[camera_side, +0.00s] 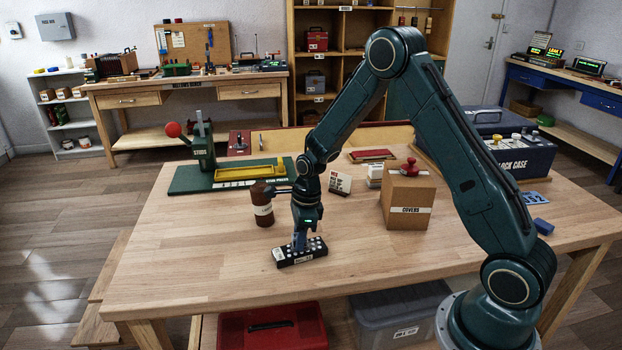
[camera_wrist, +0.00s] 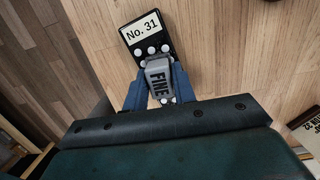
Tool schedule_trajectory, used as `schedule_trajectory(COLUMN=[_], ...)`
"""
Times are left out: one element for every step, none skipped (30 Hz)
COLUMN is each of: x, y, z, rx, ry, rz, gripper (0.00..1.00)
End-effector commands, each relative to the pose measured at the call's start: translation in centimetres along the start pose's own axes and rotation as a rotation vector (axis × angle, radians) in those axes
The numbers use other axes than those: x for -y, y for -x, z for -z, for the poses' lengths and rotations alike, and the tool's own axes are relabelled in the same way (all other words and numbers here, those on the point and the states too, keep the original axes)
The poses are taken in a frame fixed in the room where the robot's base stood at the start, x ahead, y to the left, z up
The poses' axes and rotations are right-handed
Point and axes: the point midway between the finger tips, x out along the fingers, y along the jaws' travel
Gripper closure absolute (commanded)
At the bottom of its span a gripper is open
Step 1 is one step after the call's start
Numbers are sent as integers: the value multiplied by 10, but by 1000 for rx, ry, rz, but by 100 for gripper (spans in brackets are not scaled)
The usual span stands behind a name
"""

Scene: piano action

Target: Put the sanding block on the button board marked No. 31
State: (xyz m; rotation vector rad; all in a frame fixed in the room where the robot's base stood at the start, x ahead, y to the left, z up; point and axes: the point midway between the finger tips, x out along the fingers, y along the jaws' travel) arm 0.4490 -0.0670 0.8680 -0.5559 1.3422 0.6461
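The button board (camera_side: 306,254) is a small black block with white buttons, lying on the wooden table. In the wrist view its label reads "No. 31" (camera_wrist: 143,32). The sanding block (camera_wrist: 159,80) is grey and marked "FINE"; it lies over the middle of the board, with white buttons showing around it. My gripper (camera_side: 299,244) points down at the board. Its blue fingers (camera_wrist: 160,88) are against both sides of the sanding block. The block is hidden by the fingers in the side view, and I cannot tell whether it touches the buttons.
A brown bottle (camera_side: 263,205) stands just left of my gripper. A "COVERS" box (camera_side: 405,208) stands to the right, and a green press (camera_side: 232,177) behind left. A small blue block (camera_side: 543,227) lies far right. The table front is clear.

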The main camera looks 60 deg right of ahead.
Motion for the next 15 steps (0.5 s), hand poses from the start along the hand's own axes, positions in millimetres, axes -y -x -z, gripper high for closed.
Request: schedule_trajectory(x=[0, 0, 0, 0, 0, 0, 0, 0, 0, 0, 0, 0, 0, 0, 0], y=[0, 0, 0, 0, 0, 0, 0, 0, 0, 0, 0, 1, 1, 2, 3], z=[0, 0, 0, 0, 0, 0, 0, 0, 0, 0, 0, 0, 0, 0, 0], rx=[0, 0, 0, 0, 0, 0, 0, 0, 0, 0, 0, 0, 0, 0, 0], ry=[0, 0, 0, 0, 0, 0, 0, 0, 0, 0, 0, 0, 0, 0, 0], rz=[0, 0, 0, 0, 0, 0, 0, 0, 0, 0, 0, 0, 0, 0, 1], gripper=[63, 57, 55, 55, 55, 55, 55, 55, 55, 55, 55, 55, 55, 55, 55])
